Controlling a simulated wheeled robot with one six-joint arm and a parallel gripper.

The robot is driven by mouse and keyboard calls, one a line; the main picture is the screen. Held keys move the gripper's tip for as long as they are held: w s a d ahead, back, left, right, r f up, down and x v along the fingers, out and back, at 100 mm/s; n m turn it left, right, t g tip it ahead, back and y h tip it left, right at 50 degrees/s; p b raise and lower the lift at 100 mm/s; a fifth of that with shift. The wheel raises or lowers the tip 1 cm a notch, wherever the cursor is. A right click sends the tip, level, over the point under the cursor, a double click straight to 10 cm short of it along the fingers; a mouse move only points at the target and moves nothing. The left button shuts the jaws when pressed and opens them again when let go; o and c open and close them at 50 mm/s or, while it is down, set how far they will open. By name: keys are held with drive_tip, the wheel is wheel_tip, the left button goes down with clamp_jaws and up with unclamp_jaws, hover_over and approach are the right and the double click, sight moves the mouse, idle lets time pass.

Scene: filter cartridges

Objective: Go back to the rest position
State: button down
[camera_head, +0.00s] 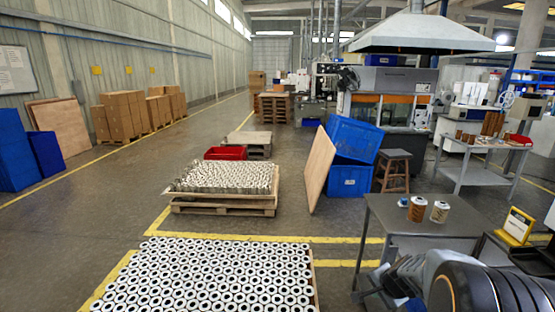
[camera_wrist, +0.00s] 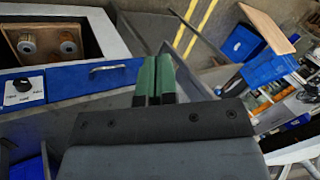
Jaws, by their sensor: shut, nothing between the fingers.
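My gripper (camera_wrist: 156,75) shows in the wrist view with its two green fingers shut together and nothing between them. In the head view my arm reaches in at the bottom right, in front of the grey table. An orange-brown filter cartridge (camera_head: 417,209) and a white-and-brown filter cartridge (camera_head: 439,212) stand upright on that grey table (camera_head: 405,226), apart from my arm. In the wrist view two round pieces, one on the left (camera_wrist: 27,43) and one on the right (camera_wrist: 68,43), sit in a wooden holder inside an opening at the upper left.
A yellow-framed panel (camera_head: 517,226) stands at the table's right. A pallet of white cartridges (camera_head: 210,276) fills the floor at lower left, with another pallet (camera_head: 222,206) behind. Blue crates (camera_head: 349,181) and a stool (camera_head: 394,168) stand beyond the table. The left aisle is clear.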

drive_tip(key=s+a+r+n+g, duration=0.1)
drive_tip(key=s+a+r+n, duration=0.4)
drive_tip(key=s+a+n, duration=0.1)
drive_tip(key=s+a+r+n, duration=0.5)
drive_tip(key=s+a+n, duration=0.2)
drive_tip(key=s, duration=0.3)
drive_tip(key=shift+a+r+g, duration=0.4)
drive_tip(key=shift+a, duration=0.3)
drive_tip(key=shift+s+a, duration=0.1)
